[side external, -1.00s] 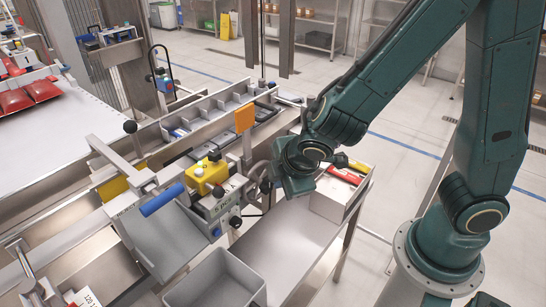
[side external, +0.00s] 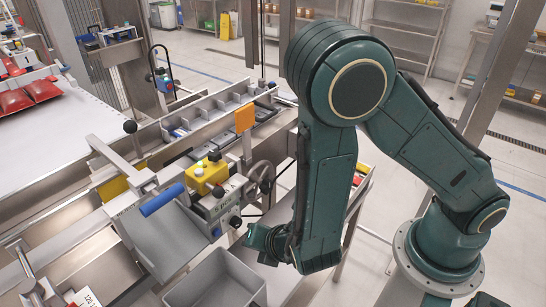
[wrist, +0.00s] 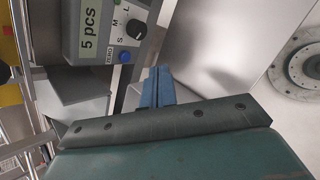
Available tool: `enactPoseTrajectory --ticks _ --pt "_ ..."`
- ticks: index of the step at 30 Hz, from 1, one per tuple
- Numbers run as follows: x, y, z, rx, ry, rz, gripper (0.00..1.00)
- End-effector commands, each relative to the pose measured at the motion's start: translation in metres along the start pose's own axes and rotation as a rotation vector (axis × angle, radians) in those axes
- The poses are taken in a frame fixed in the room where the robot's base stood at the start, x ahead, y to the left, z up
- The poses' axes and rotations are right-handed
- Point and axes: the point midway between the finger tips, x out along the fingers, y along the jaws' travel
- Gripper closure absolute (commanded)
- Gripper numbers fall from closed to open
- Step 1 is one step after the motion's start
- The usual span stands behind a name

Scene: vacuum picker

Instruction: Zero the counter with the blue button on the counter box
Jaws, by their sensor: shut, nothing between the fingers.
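The grey counter box (wrist: 88,28) is at the upper left of the wrist view. Its display reads "5 pcs", with a dark S-M-L knob (wrist: 133,29) beside it. The blue button (wrist: 125,57) is on the same face, near a small label. In the side external view the counter box (side external: 221,205) faces the front, with the blue button (side external: 216,232) low on it. My gripper (wrist: 156,69) is shut and empty, its blue-grey fingers below and right of the button in the wrist view, apart from it. In the side view my gripper (side external: 251,236) is right of the box.
A yellow box with a push button (side external: 207,175) stands above the counter box, with a handwheel (side external: 262,178) to its right. A grey bin (side external: 215,282) is below my gripper. A steel table (wrist: 225,50) fills the wrist view's upper right.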

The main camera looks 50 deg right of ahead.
Motion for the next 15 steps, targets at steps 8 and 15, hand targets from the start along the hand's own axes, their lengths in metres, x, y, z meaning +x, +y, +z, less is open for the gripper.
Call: enactPoseTrajectory --ticks 8,15 --pt "0.009 -0.013 -0.029 -0.218 0.028 0.053 1.0" --pt "0.011 -0.017 -0.037 -0.28 0.037 0.071 1.0"
